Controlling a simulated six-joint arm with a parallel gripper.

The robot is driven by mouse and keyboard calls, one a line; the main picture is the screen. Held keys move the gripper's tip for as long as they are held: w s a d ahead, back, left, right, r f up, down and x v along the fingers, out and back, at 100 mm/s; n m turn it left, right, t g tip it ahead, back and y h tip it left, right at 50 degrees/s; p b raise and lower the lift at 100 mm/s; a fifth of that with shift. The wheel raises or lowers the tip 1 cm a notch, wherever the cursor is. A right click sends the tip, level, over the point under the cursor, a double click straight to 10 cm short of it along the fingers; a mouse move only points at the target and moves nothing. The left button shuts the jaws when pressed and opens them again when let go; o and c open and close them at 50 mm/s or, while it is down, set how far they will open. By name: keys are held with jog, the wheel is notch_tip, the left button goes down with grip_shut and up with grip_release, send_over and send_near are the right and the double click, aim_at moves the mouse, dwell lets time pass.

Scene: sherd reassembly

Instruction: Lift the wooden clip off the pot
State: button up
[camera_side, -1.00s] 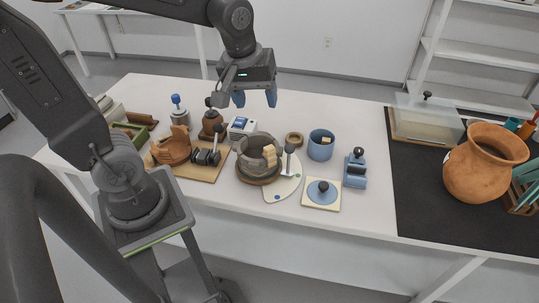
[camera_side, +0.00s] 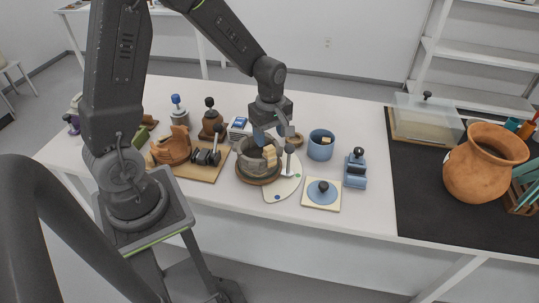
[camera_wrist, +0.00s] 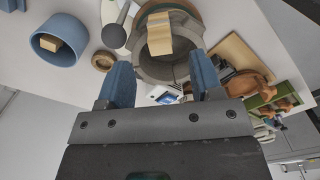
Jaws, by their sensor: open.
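The grey broken pot (camera_side: 248,163) stands on a round brown base in the middle of the white table. The wooden clip (camera_side: 270,156), pale and blocky, sits on the pot's rim, on its right side. In the wrist view the clip (camera_wrist: 160,32) lies across the rim of the pot (camera_wrist: 147,66), ahead of the fingers. My gripper (camera_side: 268,138) is over the pot, close above the clip, with its blue fingers apart. In the wrist view the open gripper (camera_wrist: 161,82) has nothing between its fingertips. The exact gap to the clip is hard to judge.
A grey upright tool (camera_side: 289,160) stands close to the right of the clip. A blue cup (camera_side: 320,149) with a wooden piece inside and a cork-coloured ring (camera_wrist: 103,61) are nearby. A wooden board (camera_side: 208,172) with sherds lies left of the pot.

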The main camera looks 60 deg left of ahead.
aim_at(270, 148)
jog(key=shift+a+f, duration=0.15)
jog(key=shift+f, duration=1.3)
jog(key=shift+a+f, duration=0.1)
jog(key=shift+f, duration=1.35)
jog(key=shift+c, duration=0.4)
jog(key=c, duration=0.7)
jog(key=shift+o, duration=0.2)
jog(key=shift+r, duration=0.1)
